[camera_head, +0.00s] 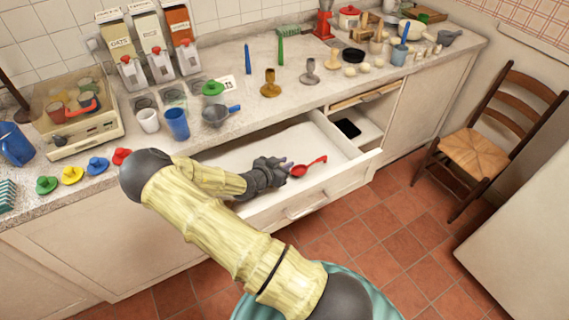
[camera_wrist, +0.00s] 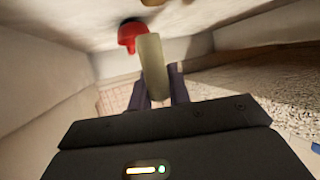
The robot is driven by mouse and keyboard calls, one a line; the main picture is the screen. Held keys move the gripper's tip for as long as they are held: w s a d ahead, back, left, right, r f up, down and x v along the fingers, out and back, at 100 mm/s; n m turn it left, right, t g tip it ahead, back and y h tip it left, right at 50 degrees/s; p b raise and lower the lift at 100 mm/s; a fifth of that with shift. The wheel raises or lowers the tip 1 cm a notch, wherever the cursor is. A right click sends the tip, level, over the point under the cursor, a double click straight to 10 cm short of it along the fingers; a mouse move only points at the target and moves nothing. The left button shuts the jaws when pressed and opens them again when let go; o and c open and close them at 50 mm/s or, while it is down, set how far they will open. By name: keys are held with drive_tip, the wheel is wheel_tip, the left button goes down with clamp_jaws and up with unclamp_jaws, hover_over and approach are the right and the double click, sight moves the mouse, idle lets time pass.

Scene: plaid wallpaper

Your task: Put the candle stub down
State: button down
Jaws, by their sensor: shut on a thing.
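My gripper (camera_head: 284,168) is low inside the open drawer (camera_head: 240,152), near its front right part. In the wrist view my gripper (camera_wrist: 159,88) is shut on the candle stub (camera_wrist: 152,62), a pale, cream-coloured rod sticking out past the fingers. The stub is hidden or too small to make out in the head view. I cannot tell whether the stub touches the drawer floor.
The drawer's back and left floor look clear. On the counter stand a brass candlestick (camera_head: 270,84), a grey candlestick (camera_head: 310,74), a grey pot (camera_head: 217,115) and a blue cup (camera_head: 176,124).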

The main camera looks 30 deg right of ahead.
drive_tip(key=shift+f+b, duration=0.35)
drive_tip(key=shift+f, duration=0.25)
drive_tip(key=c, duration=1.3)
unclamp_jaws()
drive_tip(key=shift+a+r, duration=0.1)
drive_tip(key=shift+r+p, duration=0.35)
drive_tip(key=shift+r, duration=0.2)
drive_tip(key=v, duration=1.2)
